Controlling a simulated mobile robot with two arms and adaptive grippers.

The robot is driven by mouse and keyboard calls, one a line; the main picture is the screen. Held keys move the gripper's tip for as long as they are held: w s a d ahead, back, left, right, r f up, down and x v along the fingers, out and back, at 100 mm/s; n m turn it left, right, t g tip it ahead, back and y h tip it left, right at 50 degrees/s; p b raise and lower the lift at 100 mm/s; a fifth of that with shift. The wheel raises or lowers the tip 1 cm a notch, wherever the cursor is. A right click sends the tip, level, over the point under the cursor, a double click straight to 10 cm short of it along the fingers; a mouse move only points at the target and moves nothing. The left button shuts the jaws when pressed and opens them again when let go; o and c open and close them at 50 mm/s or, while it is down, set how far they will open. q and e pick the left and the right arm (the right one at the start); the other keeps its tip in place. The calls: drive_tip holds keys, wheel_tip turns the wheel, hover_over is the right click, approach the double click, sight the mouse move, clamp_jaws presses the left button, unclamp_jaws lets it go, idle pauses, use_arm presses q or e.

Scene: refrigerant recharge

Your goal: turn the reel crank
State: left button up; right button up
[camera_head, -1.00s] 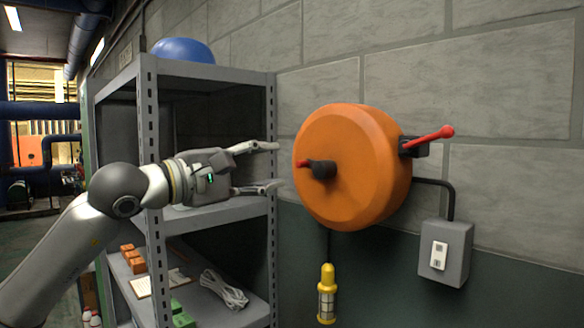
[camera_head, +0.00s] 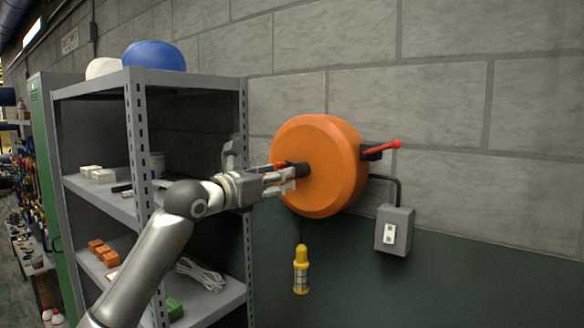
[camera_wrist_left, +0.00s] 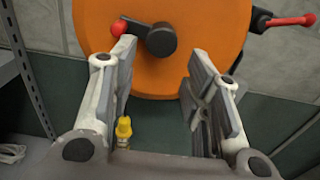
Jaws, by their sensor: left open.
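The orange reel (camera_head: 335,165) is mounted on the block wall. Its crank is a dark hub and arm (camera_head: 299,169) with a red knob, on the reel's face. In the left wrist view the crank's dark hub (camera_wrist_left: 162,40) and red knob (camera_wrist_left: 119,28) show beyond the fingers, the knob near the left fingertip. My left gripper (camera_head: 289,180) is open in front of the crank, and its fingers partly overlap the crank in the head view. The left wrist view shows the gap between the fingers (camera_wrist_left: 160,75) empty. I cannot tell whether a finger touches the knob. My right gripper is not in view.
A yellow work lamp (camera_head: 301,270) hangs under the reel. A metal shelf (camera_head: 140,140) stands close on the left.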

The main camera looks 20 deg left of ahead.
sight(296, 172)
use_arm(q)
drive_tip(key=x, duration=0.1)
drive_tip(key=p+x, duration=0.1)
drive_tip(key=x, duration=0.1)
drive_tip(key=p+x, duration=0.1)
drive_tip(key=shift+w+d+r, duration=0.15)
drive_tip(key=shift+r, duration=0.2)
drive_tip(key=shift+w+d+f+p, duration=0.1)
drive_tip(key=shift+w+d+p, duration=0.2)
drive_tip(key=shift+w, duration=0.35)
drive_tip(key=shift+w+f, duration=0.15)
drive_tip(key=shift+w, duration=0.2)
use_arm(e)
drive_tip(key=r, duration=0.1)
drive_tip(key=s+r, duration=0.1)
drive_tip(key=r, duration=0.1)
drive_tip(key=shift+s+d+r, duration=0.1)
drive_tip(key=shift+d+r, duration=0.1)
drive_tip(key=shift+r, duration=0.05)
use_arm(q)
drive_tip(key=shift+c, duration=0.3)
drive_tip(key=c, duration=0.7)
drive_tip(key=shift+f+n+b, duration=0.1)
drive_tip(key=shift+n+b, duration=0.3)
drive_tip(key=shift+n, duration=0.4)
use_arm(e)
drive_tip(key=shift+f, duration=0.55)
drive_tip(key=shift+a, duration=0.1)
